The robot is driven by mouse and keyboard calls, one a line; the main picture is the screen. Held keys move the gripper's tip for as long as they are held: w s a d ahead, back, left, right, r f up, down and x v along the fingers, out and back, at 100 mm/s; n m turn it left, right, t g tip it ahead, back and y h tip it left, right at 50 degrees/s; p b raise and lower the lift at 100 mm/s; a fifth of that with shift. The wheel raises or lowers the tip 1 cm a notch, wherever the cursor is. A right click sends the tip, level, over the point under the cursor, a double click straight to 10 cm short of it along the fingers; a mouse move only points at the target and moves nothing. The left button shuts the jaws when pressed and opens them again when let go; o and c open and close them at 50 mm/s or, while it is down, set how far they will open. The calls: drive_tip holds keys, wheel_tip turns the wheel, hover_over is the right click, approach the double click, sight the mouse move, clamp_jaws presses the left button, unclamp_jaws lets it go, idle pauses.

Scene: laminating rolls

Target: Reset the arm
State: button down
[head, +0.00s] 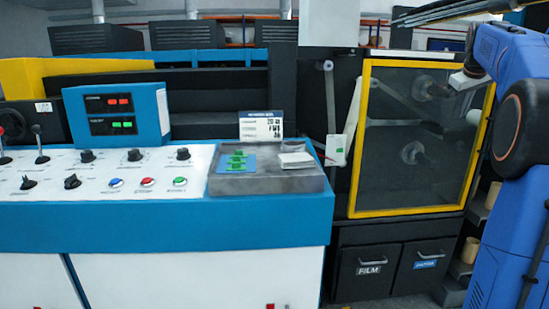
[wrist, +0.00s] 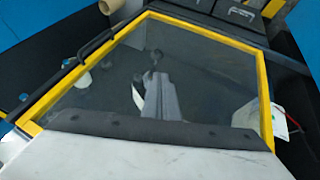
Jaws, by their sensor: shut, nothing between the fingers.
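My blue arm stands at the right of the head view, bent in front of the yellow-framed door (head: 354,150). My gripper (head: 464,83), small and pale, is at the arm's end, by the door's upper right part. In the wrist view my gripper (wrist: 150,130) fills the lower edge as a pale body with a dark front edge. It is shut and holds nothing. The door's glass pane (wrist: 95,85) lies beyond it in that view. I cannot tell how far the gripper is from the glass.
A control console (head: 120,235) with knobs and buttons stands at the left. Its grey tray (head: 265,184) carries green-marked and white pieces. Two dark bins (head: 367,272) sit below the door. A white tag (head: 336,150) hangs beside the door frame. Shelves with rolls (head: 470,250) are at the right.

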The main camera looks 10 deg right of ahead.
drive_tip(key=s+a+f+y, duration=0.1)
drive_tip(key=s+a+f, duration=0.35)
drive_tip(key=a, duration=0.55)
drive_tip(key=s+a+f, duration=0.3)
drive_tip(key=s+a, duration=0.3)
drive_tip(key=a, duration=0.3)
drive_tip(key=s+a+f+y, duration=0.1)
drive_tip(key=s+a+f, duration=0.4)
drive_tip(key=a, duration=0.5)
drive_tip(key=s+a+f+y, duration=0.1)
drive_tip(key=s+a+f, duration=0.5)
drive_tip(key=s+f, duration=0.4)
drive_tip(key=s+a+f, duration=0.7)
drive_tip(key=s+f, duration=0.4)
drive_tip(key=s, duration=0.2)
drive_tip(key=shift+s+m+g+y, duration=0.3)
drive_tip(key=shift+s+g+y, duration=0.05)
drive_tip(key=shift+g+y, duration=0.05)
